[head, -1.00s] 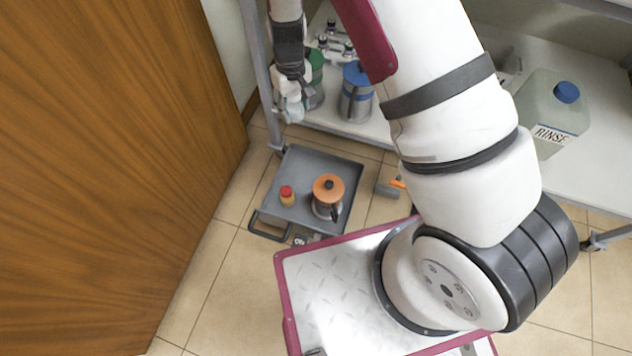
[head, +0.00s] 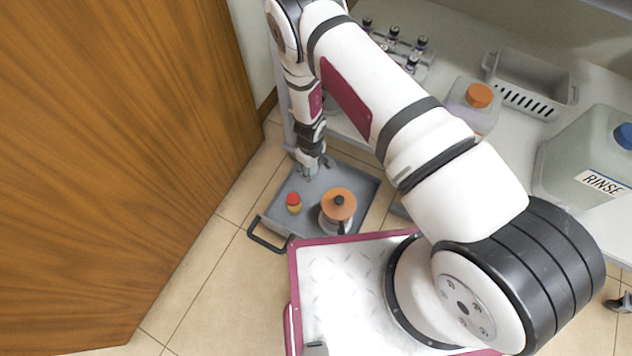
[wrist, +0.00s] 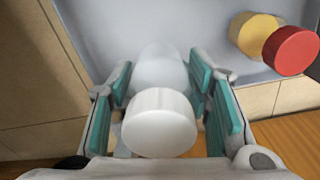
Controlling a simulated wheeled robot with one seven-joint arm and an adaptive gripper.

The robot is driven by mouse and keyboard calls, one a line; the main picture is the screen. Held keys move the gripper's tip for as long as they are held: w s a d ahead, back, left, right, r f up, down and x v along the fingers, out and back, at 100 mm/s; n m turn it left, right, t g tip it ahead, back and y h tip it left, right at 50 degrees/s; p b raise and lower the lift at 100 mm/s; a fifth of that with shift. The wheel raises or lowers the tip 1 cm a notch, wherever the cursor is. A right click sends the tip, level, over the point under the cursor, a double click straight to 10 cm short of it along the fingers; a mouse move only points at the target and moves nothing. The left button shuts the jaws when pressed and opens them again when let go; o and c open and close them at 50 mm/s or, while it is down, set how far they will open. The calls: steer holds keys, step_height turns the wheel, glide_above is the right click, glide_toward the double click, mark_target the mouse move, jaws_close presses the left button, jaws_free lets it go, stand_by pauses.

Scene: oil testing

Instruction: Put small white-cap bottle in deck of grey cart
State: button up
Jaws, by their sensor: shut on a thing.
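The small white-cap bottle (wrist: 160,122) is between the teal pads of my gripper (wrist: 162,95) in the wrist view, its white cap toward the camera. My gripper is shut on it. In the head view my gripper (head: 309,168) is at the back left of the grey cart (head: 345,166), over its deck; the bottle is hard to make out there. Whether the bottle touches the deck cannot be told. The cart's deck also fills the upper part of the wrist view (wrist: 100,25).
A red-capped yellow bottle (head: 293,203) and an orange-lidded metal pot (head: 337,208) stand on the deck. A wooden door (head: 110,150) is at left. A shelf behind holds a RINSE container (head: 590,160), an orange-capped jug (head: 470,105) and a grey basket (head: 530,85).

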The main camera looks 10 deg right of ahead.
mark_target(312, 175)
steer(key=shift+f+b, duration=1.1)
steer(key=shift+f, duration=1.8)
steer(key=shift+f, duration=0.15)
steer(key=o, duration=1.3)
step_height(312, 175, up, 12)
steer(key=p, duration=0.4)
steer(key=shift+r+p, duration=0.2)
steer(key=shift+p, duration=0.2)
